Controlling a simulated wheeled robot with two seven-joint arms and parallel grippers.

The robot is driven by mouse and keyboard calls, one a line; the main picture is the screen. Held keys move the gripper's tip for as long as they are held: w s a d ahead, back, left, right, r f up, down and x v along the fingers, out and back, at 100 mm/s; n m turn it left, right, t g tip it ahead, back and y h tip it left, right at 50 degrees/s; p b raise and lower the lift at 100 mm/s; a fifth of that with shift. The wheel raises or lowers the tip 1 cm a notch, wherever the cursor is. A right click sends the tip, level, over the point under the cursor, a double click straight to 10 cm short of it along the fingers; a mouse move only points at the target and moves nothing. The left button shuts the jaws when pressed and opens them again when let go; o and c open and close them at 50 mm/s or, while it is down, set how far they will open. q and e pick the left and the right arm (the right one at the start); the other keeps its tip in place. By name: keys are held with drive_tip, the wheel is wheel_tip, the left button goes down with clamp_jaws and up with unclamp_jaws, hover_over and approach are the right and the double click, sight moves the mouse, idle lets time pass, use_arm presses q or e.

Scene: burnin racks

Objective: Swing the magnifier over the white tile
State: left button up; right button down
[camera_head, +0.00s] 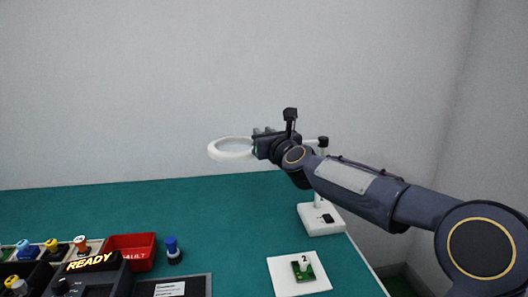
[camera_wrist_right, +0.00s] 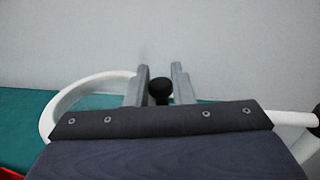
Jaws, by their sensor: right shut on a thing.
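The magnifier is a white ring (camera_head: 216,151) on an arm from a post with a white base (camera_head: 312,225) at the right of the bench. My right gripper (camera_head: 259,141) is at the ring's near right side, shut on its dark knob. In the right wrist view the knob (camera_wrist_right: 159,92) sits between the two grey fingers, with the white ring (camera_wrist_right: 50,112) to the left. The white tile (camera_head: 281,271) lies at the front right of the bench with a green board (camera_head: 303,269) on it. The ring is left of and behind the tile, raised above the bench. My left gripper is not in view.
A red tray (camera_head: 142,262), a blue-topped piece (camera_head: 172,250) and a dark unit with a READY display (camera_head: 90,262) stand at the front left. Several coloured knobs are at the far left. The green bench (camera_head: 225,215) is clear in the middle. Walls stand behind and right.

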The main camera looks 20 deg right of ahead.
use_arm(q)
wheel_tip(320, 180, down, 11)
drive_tip(key=b, duration=1)
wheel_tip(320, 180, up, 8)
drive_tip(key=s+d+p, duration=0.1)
drive_tip(key=p, duration=0.7)
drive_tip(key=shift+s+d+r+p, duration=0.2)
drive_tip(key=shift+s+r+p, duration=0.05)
drive_tip(key=shift+p, duration=0.05)
use_arm(e)
drive_tip(key=s+d+n+g+y, duration=0.2)
drive_tip(key=s+n+g+y, duration=0.2)
drive_tip(key=s+n+y, duration=0.2)
drive_tip(key=s+d+n+g+y, duration=0.2)
drive_tip(key=s+n+g+y, duration=0.2)
drive_tip(key=s+y, duration=0.6)
drive_tip(key=shift+d+n+g, duration=0.25)
drive_tip(key=shift+n+g, duration=0.15)
drive_tip(key=shift+n, duration=0.8)
drive_tip(key=shift+s+f, duration=0.1)
drive_tip(key=c, duration=1.3)
unclamp_jaws()
drive_tip(key=shift+s+d, duration=0.1)
